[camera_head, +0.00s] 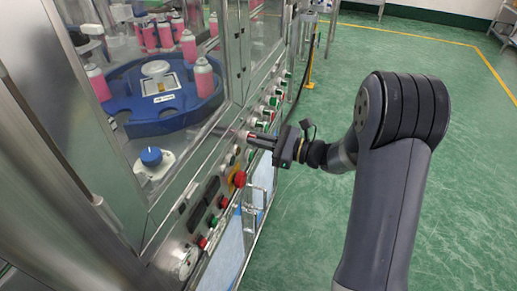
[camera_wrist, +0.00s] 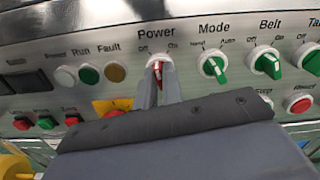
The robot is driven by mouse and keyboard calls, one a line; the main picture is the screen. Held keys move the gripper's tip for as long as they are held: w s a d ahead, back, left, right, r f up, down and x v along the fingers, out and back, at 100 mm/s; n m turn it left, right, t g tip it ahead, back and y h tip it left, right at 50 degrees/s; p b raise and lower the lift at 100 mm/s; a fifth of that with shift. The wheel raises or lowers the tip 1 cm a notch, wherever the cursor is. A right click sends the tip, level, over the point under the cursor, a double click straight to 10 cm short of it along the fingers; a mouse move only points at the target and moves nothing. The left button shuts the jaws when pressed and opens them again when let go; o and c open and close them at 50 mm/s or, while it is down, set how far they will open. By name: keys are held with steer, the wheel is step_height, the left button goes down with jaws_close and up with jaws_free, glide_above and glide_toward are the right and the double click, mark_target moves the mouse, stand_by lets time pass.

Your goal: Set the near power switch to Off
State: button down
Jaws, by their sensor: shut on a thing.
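The power switch (camera_wrist: 157,68) is a round white-rimmed knob with a red grip bar, under the label Power, with Off at its upper left and On at its upper right. Its red bar looks close to upright, its top leaning slightly left; the fingers hide part of it. My gripper (camera_wrist: 158,92) has its two grey fingers on either side of the red bar, shut on it. In the head view my gripper (camera_head: 250,136) reaches left to the machine's front panel, where the switch is mostly hidden by it.
Right of the power switch are green Mode (camera_wrist: 214,66) and Belt (camera_wrist: 267,62) knobs. Run (camera_wrist: 89,74) and Fault (camera_wrist: 115,72) lamps sit to its left. A red emergency button (camera_head: 238,179) sticks out nearby. Glass panels stand behind; green floor at right is open.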

steer(key=shift+f+n+b, duration=0.1)
steer(key=shift+n+b, duration=1.8)
steer(key=shift+b, duration=0.1)
steer(key=c, duration=1.5)
jaws_free()
steer(key=shift+c, duration=0.2)
steer(key=v, duration=1.1)
steer(key=shift+a, duration=0.1)
steer(key=x, duration=1)
steer(key=shift+a, duration=0.35)
